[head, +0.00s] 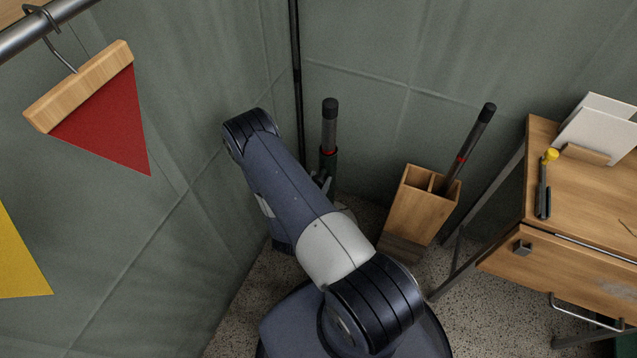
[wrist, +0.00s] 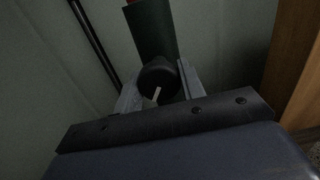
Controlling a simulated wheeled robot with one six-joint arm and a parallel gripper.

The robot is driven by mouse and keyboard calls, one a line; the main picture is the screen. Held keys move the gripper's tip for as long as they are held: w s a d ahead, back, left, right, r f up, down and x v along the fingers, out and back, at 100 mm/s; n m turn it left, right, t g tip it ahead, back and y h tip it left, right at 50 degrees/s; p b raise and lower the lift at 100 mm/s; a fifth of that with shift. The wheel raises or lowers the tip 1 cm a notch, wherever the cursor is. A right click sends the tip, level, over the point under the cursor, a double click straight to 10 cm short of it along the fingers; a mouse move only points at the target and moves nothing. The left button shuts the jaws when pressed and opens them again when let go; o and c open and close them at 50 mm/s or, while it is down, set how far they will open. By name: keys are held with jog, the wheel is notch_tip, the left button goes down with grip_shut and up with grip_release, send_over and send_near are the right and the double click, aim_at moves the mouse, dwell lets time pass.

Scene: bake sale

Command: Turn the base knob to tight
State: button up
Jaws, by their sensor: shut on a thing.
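The base knob (wrist: 157,76) is a round black knob in the wrist view, with a white pointer mark on its face aimed down and slightly left. It sits in front of a dark green upright tube (wrist: 152,30). My gripper (wrist: 160,80) has one grey finger on each side of the knob and is shut on it. In the head view the tube holds a dark pole (head: 329,125) with a red band. The knob is hidden there behind my arm. I cannot see any tight label.
A wooden two-slot box (head: 420,210) with another red-banded pole (head: 470,145) stands to the right. A wooden desk (head: 560,250) with a yellow-tipped tool (head: 544,185) is farther right. Grey fabric walls (head: 190,200) close in behind and left. Red and yellow pennants hang at left.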

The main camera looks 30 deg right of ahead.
jog(key=o, duration=1)
jog(key=shift+a, duration=0.1)
jog(key=v, duration=1)
jog(key=shift+s+a+p, duration=0.2)
jog(key=shift+s+p, duration=0.05)
jog(key=shift+p, duration=0.05)
jog(key=shift+d, duration=0.1)
jog(key=x, duration=1)
jog(key=shift+w+d, duration=0.2)
jog(key=shift+w, duration=0.1)
